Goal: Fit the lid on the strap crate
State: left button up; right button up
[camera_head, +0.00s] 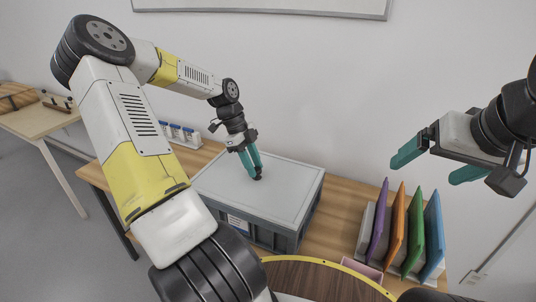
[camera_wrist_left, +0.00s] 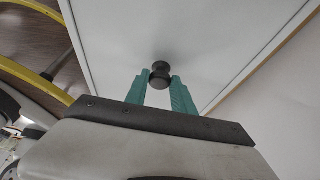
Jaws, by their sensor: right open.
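The pale grey lid (camera_head: 285,185) lies over the top of the grey strap crate (camera_head: 282,240) and looks roughly level with it. I cannot tell whether its edge is fully seated all round. A dark round knob (camera_wrist_left: 160,74) stands up from the lid, seen in the left wrist view. My left gripper (camera_head: 256,176) points down at the lid, and its teal fingers (camera_wrist_left: 161,82) close on both sides of the knob. In the head view the fingers partly hide the knob. My right gripper (camera_head: 428,166) is open and empty, in the air at the right.
The crate stands on a wooden table (camera_head: 325,225). Purple, orange, green and blue upright folders (camera_head: 413,235) stand to its right. A rack of blue-capped vials (camera_head: 183,134) is behind left. A round, yellow-rimmed wooden surface (camera_head: 315,283) is in front. Another table (camera_head: 35,122) is far left.

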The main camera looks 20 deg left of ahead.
pick_arm(q)
jog(key=o, duration=0.5)
jog(key=v, duration=0.8)
jog(key=shift+f, duration=0.1)
